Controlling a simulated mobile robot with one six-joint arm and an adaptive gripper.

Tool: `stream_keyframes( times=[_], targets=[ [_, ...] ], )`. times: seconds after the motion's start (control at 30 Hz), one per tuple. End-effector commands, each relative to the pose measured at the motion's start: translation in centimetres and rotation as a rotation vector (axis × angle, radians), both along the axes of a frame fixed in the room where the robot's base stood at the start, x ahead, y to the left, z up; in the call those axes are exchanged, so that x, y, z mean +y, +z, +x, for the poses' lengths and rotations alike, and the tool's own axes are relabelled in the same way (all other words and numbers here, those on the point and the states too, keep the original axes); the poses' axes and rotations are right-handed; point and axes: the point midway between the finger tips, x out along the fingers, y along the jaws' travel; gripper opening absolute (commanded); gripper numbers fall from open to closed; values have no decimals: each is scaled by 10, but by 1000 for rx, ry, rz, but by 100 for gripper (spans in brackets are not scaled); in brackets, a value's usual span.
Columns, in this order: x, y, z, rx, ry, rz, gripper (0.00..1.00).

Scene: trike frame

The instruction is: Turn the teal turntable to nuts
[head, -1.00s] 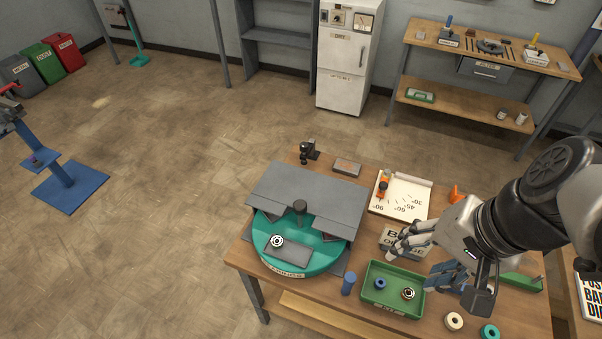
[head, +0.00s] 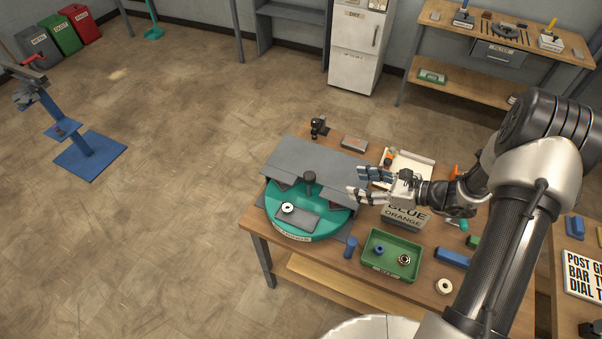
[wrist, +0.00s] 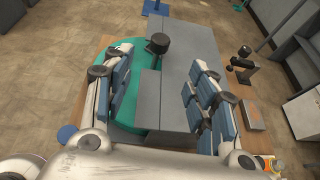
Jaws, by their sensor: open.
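The teal turntable (head: 275,220) sits at the left end of the wooden workbench, partly under a grey cover (head: 313,168). A dark upright knob (head: 310,182) stands on it, and a grey plate (head: 297,218) with a white ring-shaped part (head: 288,208) lies at its front. A label runs along its front rim; I cannot read it surely. My gripper (head: 364,184) is open and empty, just right of the cover. In the wrist view, the knob (wrist: 159,44) shows ahead between the spread fingers of my gripper (wrist: 162,100), apart from them.
A green tray (head: 372,271) with a blue part and a ring-shaped part stands right of the turntable, with a blue cylinder (head: 350,247) beside it. A labelled block (head: 405,214) lies below my gripper. A small black device (head: 318,128) stands at the bench's back edge.

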Motion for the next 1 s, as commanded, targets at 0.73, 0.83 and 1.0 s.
stream_keyframes(
  times=[0.73, 0.83, 1.0],
  targets=[
    [107, -54, 49, 8, -11, 9, 52],
    [122, -62, 55, 9, -13, 9, 52],
    [139, -69, 64, 8, -13, 9, 52]
  ],
)
